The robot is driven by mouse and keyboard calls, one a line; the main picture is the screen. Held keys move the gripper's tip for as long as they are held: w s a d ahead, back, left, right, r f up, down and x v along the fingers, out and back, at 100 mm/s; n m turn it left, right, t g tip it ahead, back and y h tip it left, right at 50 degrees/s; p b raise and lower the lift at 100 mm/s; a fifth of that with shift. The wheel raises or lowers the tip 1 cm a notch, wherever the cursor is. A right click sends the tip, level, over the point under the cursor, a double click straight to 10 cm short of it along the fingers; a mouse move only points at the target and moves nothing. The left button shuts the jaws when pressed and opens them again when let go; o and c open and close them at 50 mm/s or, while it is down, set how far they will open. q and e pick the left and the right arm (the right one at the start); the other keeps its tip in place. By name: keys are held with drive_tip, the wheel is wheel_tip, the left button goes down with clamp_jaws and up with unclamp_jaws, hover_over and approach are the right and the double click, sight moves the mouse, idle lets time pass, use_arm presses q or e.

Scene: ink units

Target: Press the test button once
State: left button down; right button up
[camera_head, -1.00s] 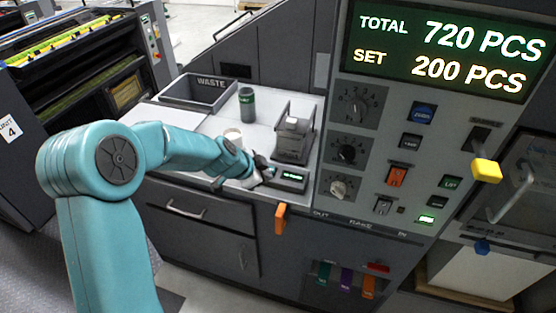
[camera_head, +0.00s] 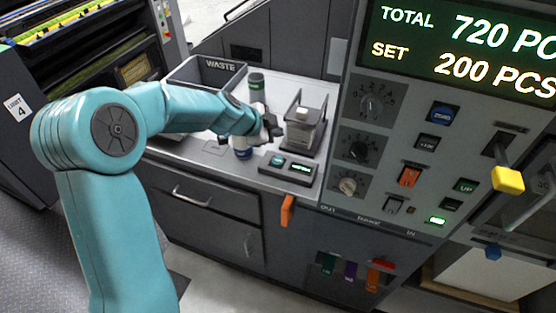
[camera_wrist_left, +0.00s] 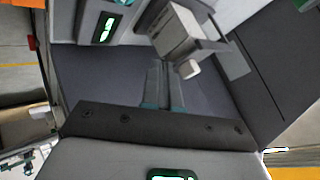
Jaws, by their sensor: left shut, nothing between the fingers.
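A low dark box (camera_head: 290,172) lies at the front edge of the grey counter. It has a teal button (camera_head: 278,160) on its left and a lit green display (camera_head: 300,167) on its right. No label on the button is readable, so I cannot tell for sure that it is the test button. My left gripper (camera_head: 272,130) is shut and empty above the counter, behind the box and apart from the button. In the left wrist view its closed fingers (camera_wrist_left: 162,72) point toward the counter, near the stand with a white knob (camera_wrist_left: 190,68). My right gripper is not in view.
A grey stand (camera_head: 303,130) is right of my gripper. A dark green canister (camera_head: 256,82), a white and blue cup (camera_head: 242,152) and the WASTE tray (camera_head: 207,72) stand on the counter. The control panel (camera_head: 400,150) with knobs and switches rises at right.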

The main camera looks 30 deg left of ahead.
use_arm(q)
drive_tip(key=b, duration=0.5)
hover_over(275, 162)
wheel_tip(275, 162, down, 8)
drive_tip(key=shift+d+r, duration=0.1)
drive_tip(key=shift+r, duration=0.1)
drive_tip(key=shift+w+f+b, duration=0.1)
drive_tip(key=shift+f+b, duration=0.4)
drive_tip(key=shift+b, duration=0.2)
drive_tip(key=shift+r, duration=0.15)
idle(0.8)
drive_tip(key=shift+f+b, duration=0.5)
drive_tip(key=shift+b, duration=0.2)
